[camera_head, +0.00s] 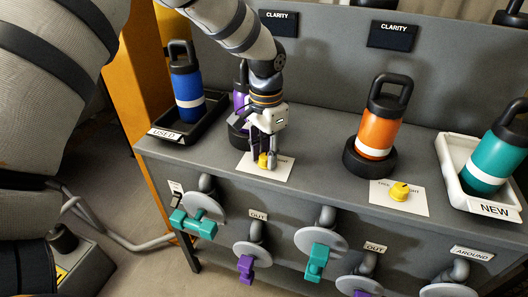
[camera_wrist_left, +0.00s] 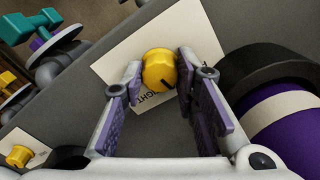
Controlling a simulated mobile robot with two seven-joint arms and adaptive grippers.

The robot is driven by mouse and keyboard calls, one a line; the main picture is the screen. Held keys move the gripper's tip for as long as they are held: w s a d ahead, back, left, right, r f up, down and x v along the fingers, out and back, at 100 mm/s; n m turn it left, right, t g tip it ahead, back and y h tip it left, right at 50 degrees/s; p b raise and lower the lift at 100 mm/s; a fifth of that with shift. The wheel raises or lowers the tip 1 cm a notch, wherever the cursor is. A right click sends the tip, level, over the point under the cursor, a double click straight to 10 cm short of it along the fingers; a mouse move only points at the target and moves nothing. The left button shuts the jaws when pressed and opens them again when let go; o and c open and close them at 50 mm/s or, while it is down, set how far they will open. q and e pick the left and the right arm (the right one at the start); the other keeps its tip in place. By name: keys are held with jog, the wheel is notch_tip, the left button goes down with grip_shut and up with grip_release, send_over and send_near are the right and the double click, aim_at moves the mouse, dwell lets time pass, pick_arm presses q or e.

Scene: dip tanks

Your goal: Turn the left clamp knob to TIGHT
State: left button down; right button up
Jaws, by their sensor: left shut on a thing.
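The left clamp knob is a small yellow knob (camera_head: 262,160) on a white card (camera_head: 282,172) on the grey bench top. My left gripper (camera_head: 262,156) reaches down from above with its fingers on either side of the knob, shut on it. In the left wrist view the knob (camera_wrist_left: 158,68) sits between the two finger pads of the gripper (camera_wrist_left: 157,80). A dark mark on the knob points to the lower right, near the partly hidden letters "GHT" on the card (camera_wrist_left: 115,62). My right gripper is not in view.
A purple bottle (camera_head: 238,101) stands close behind my left gripper. A blue bottle (camera_head: 187,88) is in the USED tray, an orange bottle (camera_head: 379,125) in a black holder, a teal bottle (camera_head: 490,163) in the NEW tray. Another yellow knob (camera_head: 399,191) is right; valve handles (camera_head: 318,262) line the front.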

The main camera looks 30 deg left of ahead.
aim_at(266, 156)
pick_arm(q)
jog(key=m, duration=0.5)
jog(key=shift+m, duration=0.3)
jog(key=m, duration=0.5)
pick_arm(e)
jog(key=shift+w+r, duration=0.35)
pick_arm(q)
jog(key=shift+m, duration=0.4)
jog(key=c, duration=1.2)
grip_release()
jog(key=shift+c, duration=0.2)
notch_tip(266, 156, up, 12)
